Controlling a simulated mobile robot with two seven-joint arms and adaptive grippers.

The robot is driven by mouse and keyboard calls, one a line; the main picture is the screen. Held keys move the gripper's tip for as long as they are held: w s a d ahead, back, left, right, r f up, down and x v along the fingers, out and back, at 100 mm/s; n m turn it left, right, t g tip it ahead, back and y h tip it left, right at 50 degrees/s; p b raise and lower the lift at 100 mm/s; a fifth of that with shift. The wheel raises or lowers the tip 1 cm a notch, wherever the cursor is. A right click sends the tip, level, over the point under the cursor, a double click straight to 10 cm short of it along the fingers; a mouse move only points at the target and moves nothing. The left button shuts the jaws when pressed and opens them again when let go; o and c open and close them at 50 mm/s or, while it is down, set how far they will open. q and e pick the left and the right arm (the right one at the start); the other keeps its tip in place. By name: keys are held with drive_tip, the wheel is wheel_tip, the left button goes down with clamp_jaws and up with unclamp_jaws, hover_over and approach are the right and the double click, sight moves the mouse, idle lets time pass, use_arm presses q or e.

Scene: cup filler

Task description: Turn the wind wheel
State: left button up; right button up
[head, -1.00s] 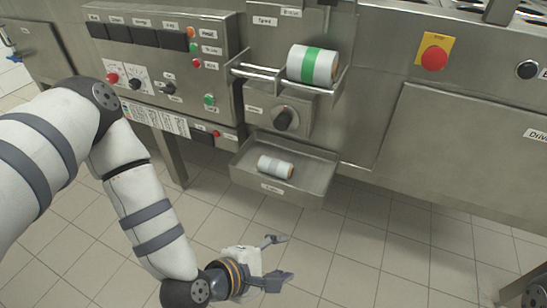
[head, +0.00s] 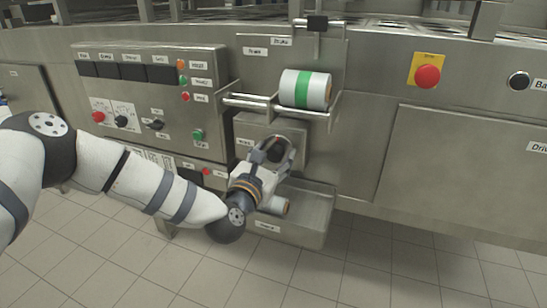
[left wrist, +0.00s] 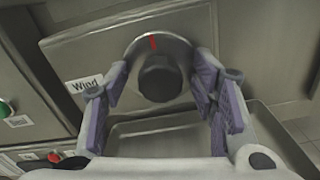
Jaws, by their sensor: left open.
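The wind wheel is a black knob (left wrist: 160,78) on a round grey base with a red mark at its top, beside a label reading "Wind" in the left wrist view. In the head view the wheel (head: 277,147) is partly hidden by my gripper. My left gripper (head: 275,152) is open in front of the knob. In the left wrist view its two fingers (left wrist: 158,92) stand to either side of the knob, with gaps between them and it. My right gripper is not in view.
Above the wheel, a roll with a green band (head: 305,89) rests on a rail holder. Below, a metal tray (head: 312,215) holds a second roll (head: 279,206), partly hidden by my gripper. A button panel (head: 150,95) is to the left. A red button (head: 427,77) is at the right.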

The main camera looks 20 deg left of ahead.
use_arm(q)
drive_tip(key=c, duration=1.1)
drive_tip(key=shift+c, duration=0.2)
